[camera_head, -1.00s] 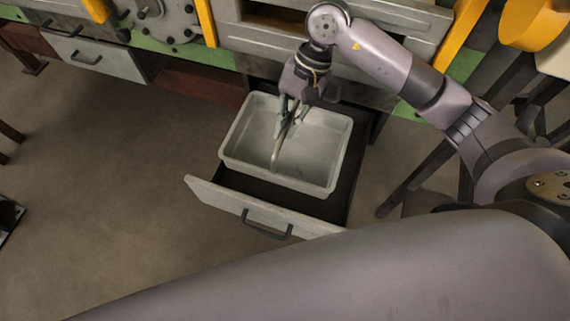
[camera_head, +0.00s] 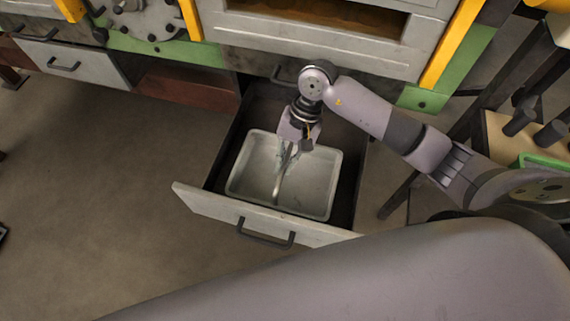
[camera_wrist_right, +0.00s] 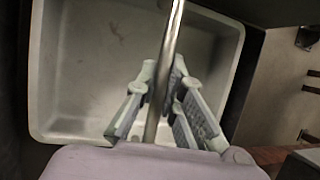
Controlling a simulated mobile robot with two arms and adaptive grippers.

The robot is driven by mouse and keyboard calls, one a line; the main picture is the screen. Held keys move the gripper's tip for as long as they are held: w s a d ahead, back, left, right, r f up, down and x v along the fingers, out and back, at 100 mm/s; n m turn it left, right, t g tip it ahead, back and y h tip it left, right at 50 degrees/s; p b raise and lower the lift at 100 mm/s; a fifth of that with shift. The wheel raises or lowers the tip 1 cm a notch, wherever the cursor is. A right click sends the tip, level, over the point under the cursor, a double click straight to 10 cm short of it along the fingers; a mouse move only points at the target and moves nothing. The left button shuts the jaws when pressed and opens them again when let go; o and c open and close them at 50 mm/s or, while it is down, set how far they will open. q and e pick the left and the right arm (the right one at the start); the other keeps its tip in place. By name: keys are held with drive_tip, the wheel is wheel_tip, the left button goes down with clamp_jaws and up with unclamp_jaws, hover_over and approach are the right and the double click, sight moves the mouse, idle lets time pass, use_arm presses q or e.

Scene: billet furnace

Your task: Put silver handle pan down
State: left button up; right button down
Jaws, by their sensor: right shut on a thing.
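The pan (camera_head: 312,186) is a pale grey rectangular tray with a silver bar handle (camera_head: 278,186). It sits inside the open drawer (camera_head: 232,218), roughly level; I cannot tell whether its bottom touches the drawer floor. My right gripper (camera_head: 287,158) reaches down into the pan from above and is shut on the silver handle. In the right wrist view the bar (camera_wrist_right: 172,38) runs between the fingers (camera_wrist_right: 162,82), over the pan's interior (camera_wrist_right: 85,75). My left gripper is not in view.
The drawer is pulled out from the grey bench (camera_head: 320,42), with a dark gap around the pan. A second drawer (camera_head: 72,62) at the left is shut. Open brown floor (camera_head: 90,200) lies to the left. A dark-legged stand (camera_head: 490,120) is at the right.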

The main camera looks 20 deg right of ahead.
drive_tip(key=shift+a+f, duration=0.1)
drive_tip(key=shift+f, duration=0.65)
drive_tip(key=shift+w+f, duration=0.1)
drive_tip(key=shift+w, duration=0.1)
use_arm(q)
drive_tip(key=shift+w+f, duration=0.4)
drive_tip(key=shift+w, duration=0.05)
use_arm(e)
drive_tip(key=shift+s, duration=0.1)
drive_tip(key=shift+f+b, duration=0.1)
drive_tip(key=shift+b, duration=0.2)
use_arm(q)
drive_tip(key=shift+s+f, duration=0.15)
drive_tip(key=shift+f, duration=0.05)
use_arm(e)
drive_tip(key=c, duration=1.7)
unclamp_jaws()
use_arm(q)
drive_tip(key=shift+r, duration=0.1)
